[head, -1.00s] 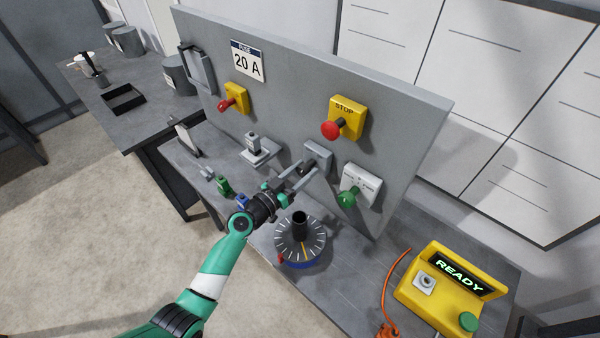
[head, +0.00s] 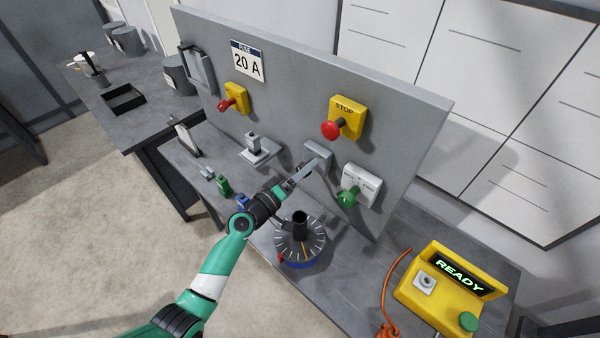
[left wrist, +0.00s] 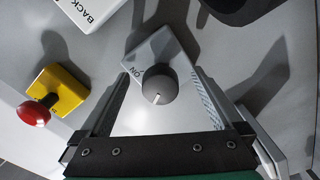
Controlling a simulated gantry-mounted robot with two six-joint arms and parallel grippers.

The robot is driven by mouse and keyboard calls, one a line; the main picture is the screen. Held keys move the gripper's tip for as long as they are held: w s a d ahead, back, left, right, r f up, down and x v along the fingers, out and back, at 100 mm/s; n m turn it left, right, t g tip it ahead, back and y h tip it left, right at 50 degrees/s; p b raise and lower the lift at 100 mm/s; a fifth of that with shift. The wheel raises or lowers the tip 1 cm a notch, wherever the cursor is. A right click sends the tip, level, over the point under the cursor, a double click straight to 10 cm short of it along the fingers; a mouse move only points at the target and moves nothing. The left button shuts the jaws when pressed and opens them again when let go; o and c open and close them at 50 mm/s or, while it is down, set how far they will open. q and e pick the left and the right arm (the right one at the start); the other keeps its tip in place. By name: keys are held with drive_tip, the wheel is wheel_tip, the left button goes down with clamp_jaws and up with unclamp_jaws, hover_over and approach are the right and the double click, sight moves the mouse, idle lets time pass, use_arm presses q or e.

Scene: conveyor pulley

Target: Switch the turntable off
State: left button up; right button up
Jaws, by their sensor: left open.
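A dark round knob (left wrist: 158,84) with a white pointer line sits on a light grey plate (left wrist: 165,55) lettered "ON". The pointer line is towards the bottom of the left wrist view, away from "ON". The plate (head: 319,151) is on the upright panel in the head view, where the gripper largely hides the knob. My left gripper (head: 303,173) is open, its fingers on either side of the knob; contact cannot be told. A round disc with tick marks and a black post (head: 300,240), perhaps the turntable, stands on the bench below. My right gripper is not in view.
A yellow STOP box with a red button (head: 331,130) is above right of the plate. A white box with a green knob (head: 347,199) is to its right. A red-handled yellow switch (head: 235,98) is at left. A yellow READY box (head: 450,290) is at lower right.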

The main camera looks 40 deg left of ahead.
use_arm(q)
drive_tip(key=s+p, duration=0.1)
drive_tip(key=s, duration=0.6)
drive_tip(key=shift+d, duration=0.15)
idle(0.6)
